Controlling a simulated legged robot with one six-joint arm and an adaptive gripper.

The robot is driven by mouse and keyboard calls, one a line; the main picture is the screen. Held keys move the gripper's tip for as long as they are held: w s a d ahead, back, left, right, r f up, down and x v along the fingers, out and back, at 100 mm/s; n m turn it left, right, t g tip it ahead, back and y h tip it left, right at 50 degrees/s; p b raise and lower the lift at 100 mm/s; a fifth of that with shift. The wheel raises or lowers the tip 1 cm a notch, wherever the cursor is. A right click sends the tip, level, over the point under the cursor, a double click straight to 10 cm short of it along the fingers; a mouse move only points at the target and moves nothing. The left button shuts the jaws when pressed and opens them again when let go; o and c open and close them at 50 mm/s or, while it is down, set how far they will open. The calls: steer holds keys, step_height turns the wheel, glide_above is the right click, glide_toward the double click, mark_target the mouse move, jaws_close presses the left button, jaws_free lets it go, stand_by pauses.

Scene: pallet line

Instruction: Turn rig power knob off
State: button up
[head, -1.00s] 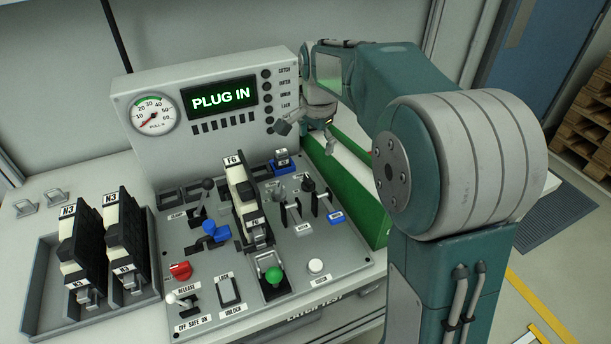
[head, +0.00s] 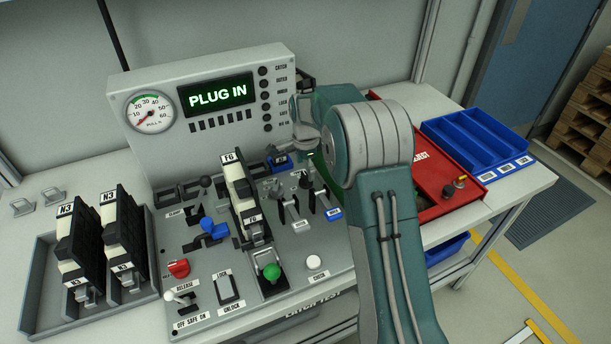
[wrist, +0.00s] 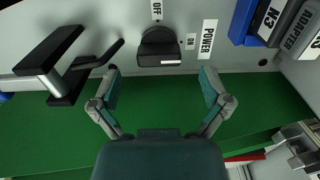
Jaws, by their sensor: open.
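The black power knob (wrist: 158,48) is on a grey panel in the wrist view, beside the labels OFF, ON and POWER. Its exact setting is hard to tell. My gripper (wrist: 160,84) is open and empty, with its two fingers spread to either side below the knob and apart from it. In the head view the grey test rig (head: 205,75) shows PLUG IN on its display. My arm hides most of my gripper and the power knob there.
A black handle (wrist: 65,65) stands out left of the knob. Blue and grey blocks (wrist: 268,22) marked N3 and ADAPTER are at upper right. A green surface (wrist: 55,135) lies below. A red tray (head: 410,150) and blue bin (head: 480,140) sit right of my arm.

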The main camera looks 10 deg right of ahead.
mark_target(306, 175)
steer(key=shift+f, duration=1.5)
steer(key=c, duration=1.2)
steer(key=shift+o, duration=0.2)
steer(key=shift+n, duration=0.3)
steer(key=n, duration=0.8)
steer(key=shift+n, duration=0.4)
steer(key=n, duration=0.4)
steer(key=shift+n, duration=2.2)
